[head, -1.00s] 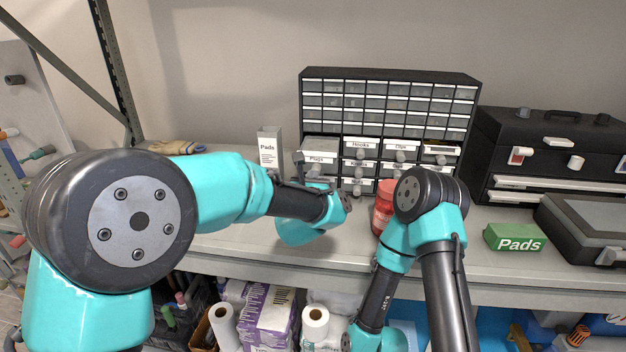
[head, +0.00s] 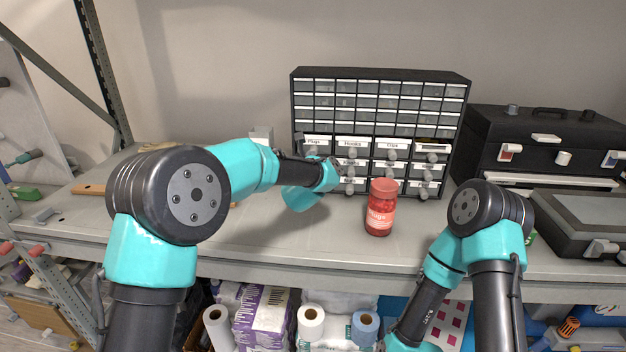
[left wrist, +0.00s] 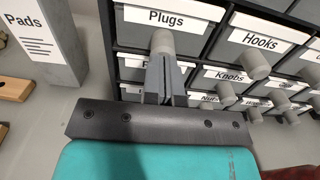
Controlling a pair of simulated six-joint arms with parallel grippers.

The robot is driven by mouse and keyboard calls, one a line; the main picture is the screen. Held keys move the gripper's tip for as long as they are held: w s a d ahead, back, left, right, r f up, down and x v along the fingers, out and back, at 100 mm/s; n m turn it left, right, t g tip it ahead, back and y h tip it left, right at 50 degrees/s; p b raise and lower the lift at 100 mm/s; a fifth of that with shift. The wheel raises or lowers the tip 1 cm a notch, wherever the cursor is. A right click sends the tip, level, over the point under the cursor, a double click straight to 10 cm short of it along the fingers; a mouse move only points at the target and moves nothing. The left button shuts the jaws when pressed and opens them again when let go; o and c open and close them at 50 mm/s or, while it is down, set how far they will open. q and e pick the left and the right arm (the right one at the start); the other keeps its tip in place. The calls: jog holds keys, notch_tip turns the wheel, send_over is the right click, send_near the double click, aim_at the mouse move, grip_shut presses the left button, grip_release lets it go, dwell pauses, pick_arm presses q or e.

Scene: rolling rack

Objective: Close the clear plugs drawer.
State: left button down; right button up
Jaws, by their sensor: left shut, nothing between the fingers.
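The clear Plugs drawer (head: 314,142) is at the left end of the top row of larger drawers in the black cabinet. Its front looks about level with the Hooks drawer (head: 352,144) beside it. In the left wrist view, the Plugs drawer (left wrist: 170,19) has a white label and a round grey knob (left wrist: 162,41). My left gripper (left wrist: 164,62) is shut and empty, its fingertips at or just below that knob; I cannot tell whether they touch. In the head view my left wrist hides some lower drawers. My right gripper is out of view.
A red jar (head: 380,208) stands on the shelf in front of the cabinet. A black toolbox (head: 540,150) and a grey case (head: 590,215) are to the right. A grey Pads box (left wrist: 45,45) is left of the cabinet.

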pick_arm(q)
jog(key=s+a, duration=0.2)
jog(key=s, duration=1.1)
jog(key=shift+s+a, duration=0.3)
jog(key=shift+s, duration=0.1)
